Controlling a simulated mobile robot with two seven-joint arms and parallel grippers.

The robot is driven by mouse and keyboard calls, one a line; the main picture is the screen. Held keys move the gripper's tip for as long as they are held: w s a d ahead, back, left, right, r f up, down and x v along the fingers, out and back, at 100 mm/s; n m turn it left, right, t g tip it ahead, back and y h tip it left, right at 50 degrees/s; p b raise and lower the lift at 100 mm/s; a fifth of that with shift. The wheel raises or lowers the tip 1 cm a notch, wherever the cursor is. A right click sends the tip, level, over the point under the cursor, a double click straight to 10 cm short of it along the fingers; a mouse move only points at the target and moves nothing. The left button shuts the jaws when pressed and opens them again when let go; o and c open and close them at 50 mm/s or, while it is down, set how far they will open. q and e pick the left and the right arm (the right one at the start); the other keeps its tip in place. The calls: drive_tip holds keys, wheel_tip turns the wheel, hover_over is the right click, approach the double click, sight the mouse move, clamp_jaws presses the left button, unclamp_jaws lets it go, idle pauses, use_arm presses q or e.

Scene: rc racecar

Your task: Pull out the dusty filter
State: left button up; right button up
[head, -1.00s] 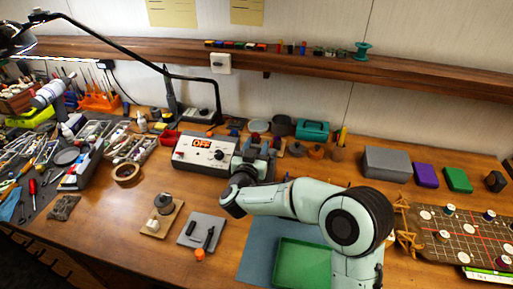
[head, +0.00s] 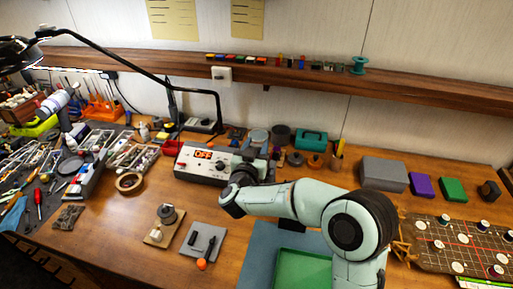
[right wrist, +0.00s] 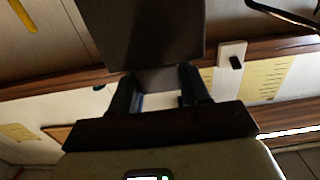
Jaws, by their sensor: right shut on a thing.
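My right gripper (right wrist: 158,92) is shut on a dark, flat, rectangular slab (right wrist: 148,30), which looks like the filter. The slab fills the upper middle of the right wrist view, and its far end is cut off. Dust on it cannot be made out. In the head view my right gripper (head: 252,168) is beside the right end of a pale control box (head: 187,172) with an orange "OFF" display. The wrist partly hides the jaws, and I cannot clearly make out the slab there. My left gripper is not in view.
A green tray (head: 300,270) lies on a blue mat (head: 254,250) below my right forearm. A grey plate (head: 216,236) with small parts is in front of the box. A wooden shelf (head: 300,73) runs along the wall. Grey, purple and green boxes stand at right.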

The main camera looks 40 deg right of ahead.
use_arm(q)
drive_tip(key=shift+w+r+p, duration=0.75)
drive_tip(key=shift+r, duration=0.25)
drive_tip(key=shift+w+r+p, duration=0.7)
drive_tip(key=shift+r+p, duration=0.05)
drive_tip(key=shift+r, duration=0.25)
use_arm(e)
drive_tip(key=shift+r, duration=2.7)
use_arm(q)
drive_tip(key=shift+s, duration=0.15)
